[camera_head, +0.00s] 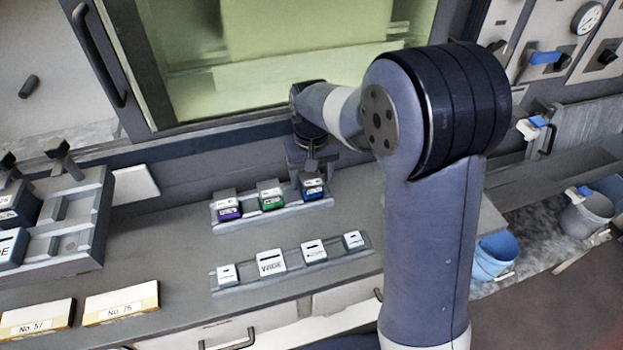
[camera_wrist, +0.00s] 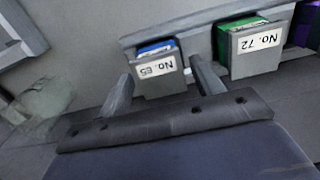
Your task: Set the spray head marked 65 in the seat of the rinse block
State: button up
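The blue spray head (camera_head: 313,189) sits at the right end of the back rail, beside a green and a purple one. In the wrist view the blue head (camera_wrist: 156,68) carries an upside-down label that seems to read No. 65. My gripper (camera_head: 311,168) is just above and behind it. In the wrist view my gripper (camera_wrist: 162,74) has its fingers apart, one on each side of the blue head, with small gaps visible. Contact is not clear. I cannot tell for sure which fixture is the rinse block.
The green head (camera_wrist: 250,48) marked No. 72 stands close beside the blue one; the purple head (camera_head: 228,212) is farther left. A front rail (camera_head: 334,254) holds several white pieces. A grey stepped rack (camera_head: 88,222) stands at left. Cards No. 57 (camera_head: 38,319) and No. 76 (camera_head: 121,302) lie front left.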

aim_at(311, 178)
jog(key=c, duration=0.9)
notch_tip(311, 178, up, 6)
jog(key=p, duration=0.5)
jog(key=shift+r+p, duration=1.15)
jog(key=shift+r, duration=0.35)
